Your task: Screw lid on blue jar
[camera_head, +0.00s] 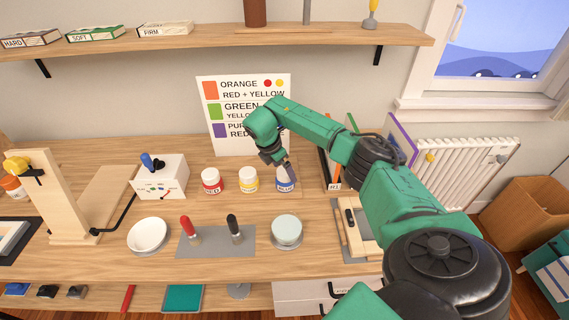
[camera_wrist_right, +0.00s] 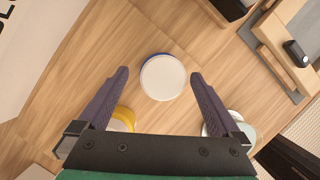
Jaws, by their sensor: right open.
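The blue jar (camera_head: 286,185) stands upright on the wooden desk, at the right end of a row with the red jar (camera_head: 212,182) and yellow jar (camera_head: 249,181). My right gripper (camera_head: 288,168) is just above it and partly hides its top. In the right wrist view, a round white lid (camera_wrist_right: 163,78) covers the blue jar, with a thin blue edge (camera_wrist_right: 150,56) beyond it. The open fingers of my right gripper (camera_wrist_right: 158,76) are on either side of the lid, with gaps. I cannot tell how tightly the lid sits. My left gripper is not in view.
A colour-mixing sign (camera_head: 245,90) stands behind the jars. A grey mat (camera_head: 213,242) with red and black handled tools, a white bowl (camera_head: 148,235) and a pale round container (camera_head: 286,230) lie in front. A wooden tray (camera_head: 348,232) is to the right.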

